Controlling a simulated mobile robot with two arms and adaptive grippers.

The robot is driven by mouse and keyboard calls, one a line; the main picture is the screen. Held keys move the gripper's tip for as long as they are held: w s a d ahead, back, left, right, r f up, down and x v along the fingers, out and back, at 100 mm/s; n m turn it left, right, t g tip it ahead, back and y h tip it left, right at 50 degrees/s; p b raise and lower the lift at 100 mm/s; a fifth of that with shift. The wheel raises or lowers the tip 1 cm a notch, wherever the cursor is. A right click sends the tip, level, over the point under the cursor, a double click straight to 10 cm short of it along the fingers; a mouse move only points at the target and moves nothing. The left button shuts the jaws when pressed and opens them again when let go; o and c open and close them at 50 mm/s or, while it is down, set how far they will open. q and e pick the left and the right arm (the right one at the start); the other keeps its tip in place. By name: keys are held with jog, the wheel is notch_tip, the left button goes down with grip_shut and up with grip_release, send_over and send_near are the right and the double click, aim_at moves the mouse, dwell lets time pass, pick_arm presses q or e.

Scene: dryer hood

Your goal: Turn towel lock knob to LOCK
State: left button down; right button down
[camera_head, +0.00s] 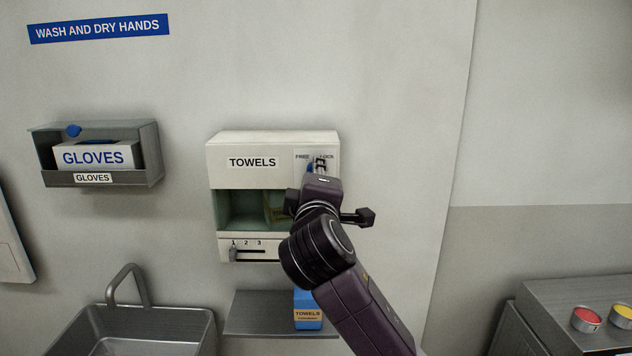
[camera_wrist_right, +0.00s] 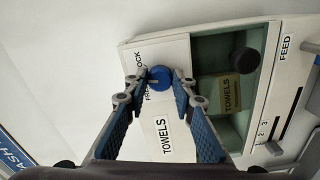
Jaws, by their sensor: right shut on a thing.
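The towel dispenser (camera_head: 222,150) is a pale box on the wall, labelled TOWELS, with FREE and LOCK marked at its upper right. The round blue lock knob (camera_wrist_right: 159,78) sits between those two words in the right wrist view. In the head view only a bit of blue shows beside my gripper. My right gripper (camera_wrist_right: 160,80) is shut on the knob, one finger on each side. It also shows in the head view (camera_head: 320,165), reaching up to the dispenser's upper right. I cannot tell which word the knob points to. My left gripper is not in view.
Below the knob is the dispenser's open bay with a towel pack (camera_wrist_right: 226,92) inside and a numbered feed slider (camera_head: 234,254). A shelf (camera_head: 255,318) holds a blue towel pack (camera_head: 308,312).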

jog(key=shift+f+m+b, duration=0.15)
jog(key=shift+m+b, duration=0.65)
jog(key=shift+m, duration=2.4)
jog(key=c, duration=1.6)
grip_release()
notch_tip(320, 180, up, 10)
jog(key=shift+r, duration=0.1)
